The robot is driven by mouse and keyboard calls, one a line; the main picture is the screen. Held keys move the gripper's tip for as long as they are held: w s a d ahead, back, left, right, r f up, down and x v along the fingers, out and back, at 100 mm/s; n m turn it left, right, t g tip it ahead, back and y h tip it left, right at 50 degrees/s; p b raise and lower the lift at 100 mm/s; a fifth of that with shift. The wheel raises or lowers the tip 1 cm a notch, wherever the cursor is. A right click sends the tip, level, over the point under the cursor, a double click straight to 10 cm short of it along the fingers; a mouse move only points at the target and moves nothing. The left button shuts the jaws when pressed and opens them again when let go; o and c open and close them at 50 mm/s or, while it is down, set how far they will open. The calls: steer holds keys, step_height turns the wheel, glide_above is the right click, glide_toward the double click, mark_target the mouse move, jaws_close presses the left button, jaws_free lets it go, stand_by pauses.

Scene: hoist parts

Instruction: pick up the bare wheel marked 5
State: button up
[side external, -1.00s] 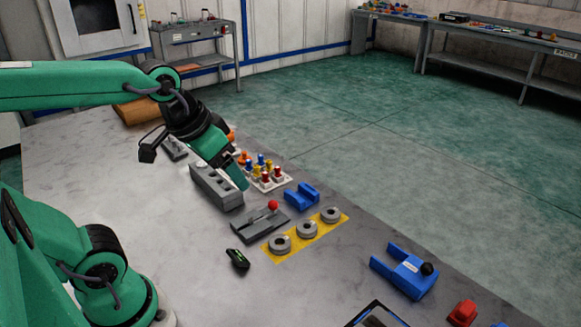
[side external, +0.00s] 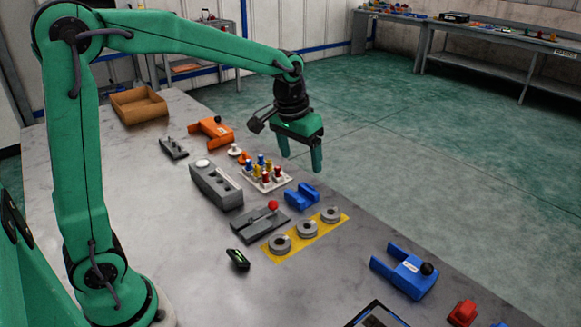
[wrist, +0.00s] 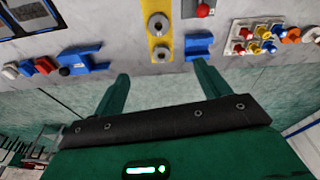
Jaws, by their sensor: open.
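Three bare grey wheels lie in a row on a yellow strip (side external: 269,254): a near one (side external: 279,243), a middle one (side external: 306,229) and a far one (side external: 330,214). Their markings are too small to read, so I cannot tell which is 5. The wrist view shows two wheels on the strip, one higher (wrist: 155,22) and one lower (wrist: 161,53). My gripper (side external: 300,163) is open and empty, pointing down, raised above the table and apart from the wheels. In the wrist view its fingers (wrist: 160,70) spread either side of the strip's end.
A blue cradle (side external: 302,196) and a grey lever plate with a red knob (side external: 262,221) stand beside the strip. A white tray with coloured pegs (side external: 265,177) and a long grey block (side external: 215,188) lie further left. A blue fork (side external: 404,271) lies right. Bare tabletop separates it from the strip.

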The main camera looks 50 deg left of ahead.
steer(key=w+f+g, duration=0.1)
steer(key=w+f, duration=0.4)
steer(key=w, duration=0.1)
steer(key=g, duration=0.1)
glide_toward(331, 208)
steer(key=s+d, duration=0.1)
steer(key=shift+s+f+n, duration=0.15)
steer(key=shift+f+n, duration=0.25)
steer(key=shift+f, duration=0.1)
steer(key=shift+f, duration=0.1)
steer(key=shift+f, duration=3.8)
steer(key=c, duration=1.3)
steer(key=shift+r, duration=0.15)
